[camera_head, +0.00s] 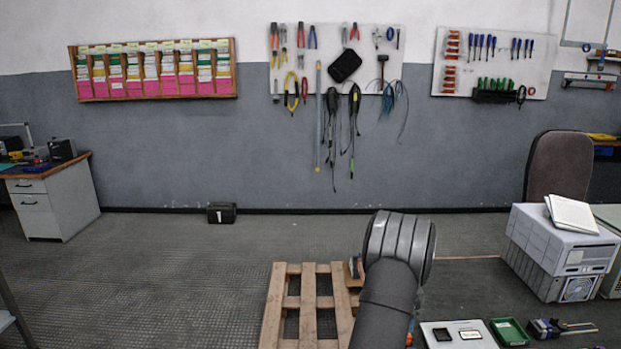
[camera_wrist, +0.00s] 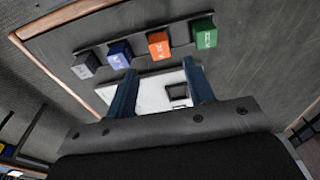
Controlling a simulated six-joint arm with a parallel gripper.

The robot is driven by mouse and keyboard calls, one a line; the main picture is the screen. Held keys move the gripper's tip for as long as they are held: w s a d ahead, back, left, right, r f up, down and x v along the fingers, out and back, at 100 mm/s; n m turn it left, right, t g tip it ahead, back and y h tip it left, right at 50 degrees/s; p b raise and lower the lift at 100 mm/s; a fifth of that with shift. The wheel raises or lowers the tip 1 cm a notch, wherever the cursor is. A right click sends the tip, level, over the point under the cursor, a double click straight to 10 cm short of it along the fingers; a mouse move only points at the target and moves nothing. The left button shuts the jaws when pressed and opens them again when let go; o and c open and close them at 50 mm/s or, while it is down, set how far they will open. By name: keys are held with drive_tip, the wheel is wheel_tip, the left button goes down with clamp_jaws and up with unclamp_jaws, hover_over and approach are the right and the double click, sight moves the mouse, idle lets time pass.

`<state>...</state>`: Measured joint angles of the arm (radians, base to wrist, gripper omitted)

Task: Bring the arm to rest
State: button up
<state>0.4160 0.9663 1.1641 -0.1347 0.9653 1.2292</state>
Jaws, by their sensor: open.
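My gripper (camera_wrist: 160,67) is open in the wrist view, its two blue-grey fingers well apart with nothing between their tips. Beyond the fingers, a row of blocks stands along a dark strip: grey (camera_wrist: 86,65), blue (camera_wrist: 120,54), orange (camera_wrist: 159,45) and green (camera_wrist: 203,35). A white plate (camera_wrist: 150,98) with a dark-framed square shows partly behind the fingers. The fingers appear above these things, and I see no contact. In the head view, my arm rises at the lower right of centre, and my gripper is not visible there.
In the head view, a wooden pallet (camera_head: 308,301) lies left of my arm. A white plate with dark squares (camera_head: 436,342), a green tray (camera_head: 509,332) and tools (camera_head: 545,328) are at the lower right. A grey computer case (camera_head: 560,240) stands right.

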drive_tip(key=f, duration=0.7)
drive_tip(key=shift+d+f, duration=0.2)
drive_tip(key=shift+d, duration=0.2)
drive_tip(key=r, duration=0.5)
drive_tip(key=shift+s+d, duration=0.2)
drive_tip(key=s+d+r, duration=0.7)
drive_tip(key=s, duration=0.3)
drive_tip(key=d+r, duration=0.1)
drive_tip(key=d, duration=0.9)
drive_tip(key=w+a+f, duration=0.1)
drive_tip(key=w+f, duration=0.1)
drive_tip(key=w, duration=0.1)
drive_tip(key=w+a+f, duration=0.2)
drive_tip(key=w, duration=0.2)
drive_tip(key=w+a+f, duration=0.2)
drive_tip(key=w, duration=0.1)
drive_tip(key=shift+w+f, duration=0.4)
drive_tip(key=shift+w+a+f, duration=0.1)
drive_tip(key=shift+w+f, duration=0.05)
drive_tip(key=shift+f, duration=0.4)
drive_tip(key=shift+w+f, duration=0.1)
drive_tip(key=shift+f, duration=1.3)
